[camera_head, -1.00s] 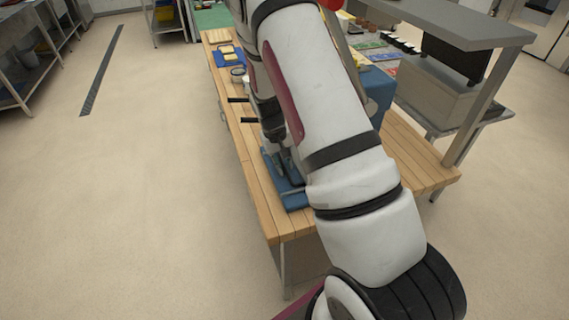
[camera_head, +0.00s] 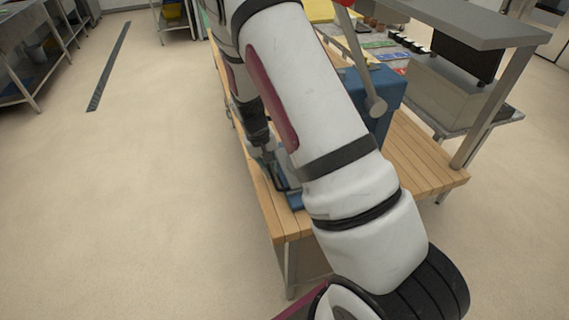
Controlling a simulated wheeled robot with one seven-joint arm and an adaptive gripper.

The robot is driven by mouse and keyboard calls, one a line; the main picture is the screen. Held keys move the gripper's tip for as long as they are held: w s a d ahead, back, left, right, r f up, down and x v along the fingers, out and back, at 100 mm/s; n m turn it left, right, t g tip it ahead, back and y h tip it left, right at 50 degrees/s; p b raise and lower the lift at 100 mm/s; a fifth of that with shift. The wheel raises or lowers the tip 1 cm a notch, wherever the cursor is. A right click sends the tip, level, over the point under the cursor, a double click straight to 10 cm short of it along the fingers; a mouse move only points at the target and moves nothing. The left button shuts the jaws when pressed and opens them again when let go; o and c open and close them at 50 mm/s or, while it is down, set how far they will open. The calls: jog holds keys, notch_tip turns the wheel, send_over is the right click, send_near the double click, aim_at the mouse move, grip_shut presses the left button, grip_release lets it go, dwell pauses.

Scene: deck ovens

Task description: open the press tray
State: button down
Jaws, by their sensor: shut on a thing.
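The blue press (camera_head: 388,92) stands on the wooden bench, largely behind my arm. A grey lever (camera_head: 362,62) with a red knob shows beside it. A low blue part (camera_head: 296,201), on the bench's near left side, is partly hidden by my forearm. My dark gripper (camera_head: 277,182) points down just left of that part, over the bench's left edge. It is shut on what appears to be the press tray's front or handle. The grip itself is small and dark, and most of the tray is hidden, so how far it is out cannot be told.
The wooden bench (camera_head: 425,160) has bare boards right of the press. A grey shelf (camera_head: 460,25) on posts stands at the right. Colored packets and dark containers lie behind. The floor (camera_head: 150,200) left of the bench is clear.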

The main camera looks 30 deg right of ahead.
jog(key=w+a+b, duration=0.1)
jog(key=w+a, duration=0.1)
jog(key=a, duration=0.8)
jog(key=shift+w, duration=0.4)
jog(key=c, duration=2)
grip_release()
jog(key=shift+o, duration=0.2)
jog(key=shift+r, duration=0.1)
notch_tip(320, 180, up, 12)
jog(key=a, duration=0.2)
jog(key=shift+w, duration=0.3)
jog(key=shift+a, duration=0.1)
